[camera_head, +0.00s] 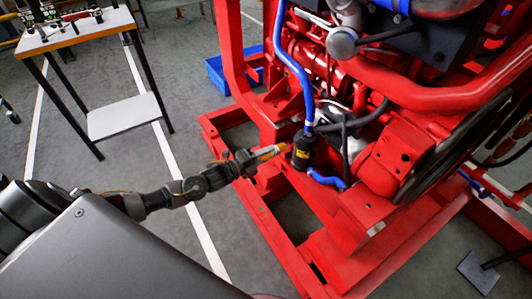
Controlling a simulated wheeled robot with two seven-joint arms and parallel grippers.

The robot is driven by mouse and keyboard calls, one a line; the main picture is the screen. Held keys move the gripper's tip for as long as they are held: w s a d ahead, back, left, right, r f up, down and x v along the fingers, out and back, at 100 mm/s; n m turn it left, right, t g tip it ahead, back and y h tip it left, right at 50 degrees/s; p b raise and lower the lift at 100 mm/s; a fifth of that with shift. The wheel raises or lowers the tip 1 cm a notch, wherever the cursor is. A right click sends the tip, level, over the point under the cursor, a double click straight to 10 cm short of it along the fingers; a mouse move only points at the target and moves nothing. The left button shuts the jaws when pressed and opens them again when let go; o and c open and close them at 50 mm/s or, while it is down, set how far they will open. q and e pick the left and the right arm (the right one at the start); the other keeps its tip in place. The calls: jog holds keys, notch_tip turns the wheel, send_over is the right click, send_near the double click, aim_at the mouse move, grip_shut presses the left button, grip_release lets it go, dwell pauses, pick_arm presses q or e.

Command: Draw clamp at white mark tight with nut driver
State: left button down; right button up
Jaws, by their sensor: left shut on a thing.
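My left gripper (247,162) is shut on the nut driver (269,153), which has a yellow-orange handle. The driver points right, toward the black canister (304,153) on the red pumpset. Its tip is close to the canister's upper left side; I cannot tell whether it touches anything. A blue hose (294,75) comes down to the canister's top, with a pale band where they meet. A short blue hose (327,180) leaves the canister's bottom. The clamp and white mark are too small to make out clearly. My right gripper is not in view.
The red base frame (262,215) has open gaps below the driver. Engine pipes and the red pump housing (392,165) crowd the right. A work table (75,33) with tools stands at the upper left. A blue crate (222,74) is behind the frame.

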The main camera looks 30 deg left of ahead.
pick_arm(q)
jog(key=n+p, duration=0.4)
jog(key=n, duration=0.8)
jog(key=shift+r+n+p, duration=0.1)
jog(key=shift+n+p, duration=0.3)
jog(key=n+p, duration=0.3)
jog(key=n, duration=0.6)
jog(key=shift+d, duration=0.1)
jog(key=shift+n+p, duration=0.4)
jog(key=shift+n, duration=0.5)
jog(key=shift+w+d+f, duration=0.1)
jog(key=shift+d+f, duration=0.05)
jog(key=shift+f, duration=0.05)
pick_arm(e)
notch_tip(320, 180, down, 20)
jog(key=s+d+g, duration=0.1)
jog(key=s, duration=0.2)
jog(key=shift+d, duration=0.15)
pick_arm(q)
jog(key=shift+w+d, duration=0.1)
jog(key=shift+w, duration=0.15)
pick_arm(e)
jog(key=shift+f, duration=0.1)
pick_arm(q)
jog(key=shift+w+d, duration=0.15)
jog(key=shift+w, duration=0.05)
